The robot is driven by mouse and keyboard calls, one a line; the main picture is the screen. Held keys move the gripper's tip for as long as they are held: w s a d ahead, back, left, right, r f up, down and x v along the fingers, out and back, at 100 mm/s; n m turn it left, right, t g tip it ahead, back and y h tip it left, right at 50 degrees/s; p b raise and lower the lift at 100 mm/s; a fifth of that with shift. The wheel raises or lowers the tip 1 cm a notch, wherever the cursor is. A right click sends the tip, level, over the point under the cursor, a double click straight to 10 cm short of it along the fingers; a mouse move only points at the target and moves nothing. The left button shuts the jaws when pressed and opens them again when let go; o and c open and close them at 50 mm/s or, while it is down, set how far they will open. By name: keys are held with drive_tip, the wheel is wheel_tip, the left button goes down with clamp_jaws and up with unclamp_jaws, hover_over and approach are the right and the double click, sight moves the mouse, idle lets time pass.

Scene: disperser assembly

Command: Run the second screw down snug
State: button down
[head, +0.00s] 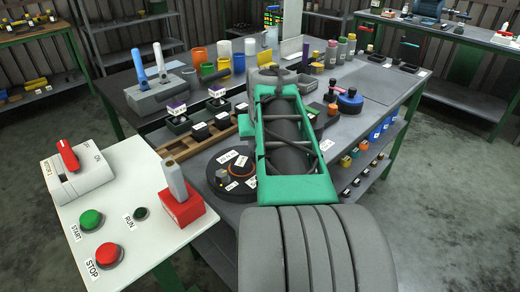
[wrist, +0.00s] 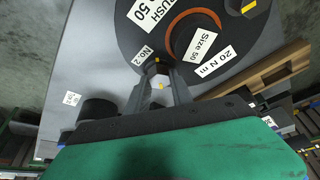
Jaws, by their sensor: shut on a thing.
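The round black disperser part (wrist: 125,35) lies flat on the grey bench, with an orange ring (wrist: 196,20) around its middle opening; in the head view the black part (head: 215,185) sits left of my green arm. My gripper (wrist: 160,78) is shut on a hex-headed screw (wrist: 157,67) beside the "No 2" label, at the part's rim. The screw's head bears a yellow mark; its shank and seating are hidden. Another screw (wrist: 250,8) with a yellow mark stands at the top right of the wrist view. My arm hides my fingertips in the head view.
A wooden rack (wrist: 265,72) lies close to the black part. A white panel (head: 150,235) with start and stop buttons and a red block (head: 183,210) stands at the left. Cups, bottles and tools crowd the bench behind. The floor at the right is clear.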

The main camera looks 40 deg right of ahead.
drive_tip(key=m, duration=0.2)
drive_tip(key=shift+w+a+r+m+g+h, duration=0.1)
drive_tip(key=shift+m+g+h, duration=0.2)
drive_tip(key=shift+m+h, duration=0.1)
drive_tip(key=m+g+p, duration=0.1)
drive_tip(key=m+p, duration=0.1)
drive_tip(key=m, duration=0.1)
drive_tip(key=shift+r+m+h, duration=0.1)
drive_tip(key=shift+m+h, duration=0.2)
drive_tip(key=shift+h, duration=0.1)
drive_tip(key=m+g+p, duration=0.1)
drive_tip(key=m+p, duration=0.1)
drive_tip(key=m, duration=0.1)
drive_tip(key=shift+m+g+h+p, duration=0.3)
drive_tip(key=shift+m+g+p, duration=0.5)
drive_tip(key=shift+m, duration=0.8)
drive_tip(key=c, duration=1.4)
unclamp_jaws()
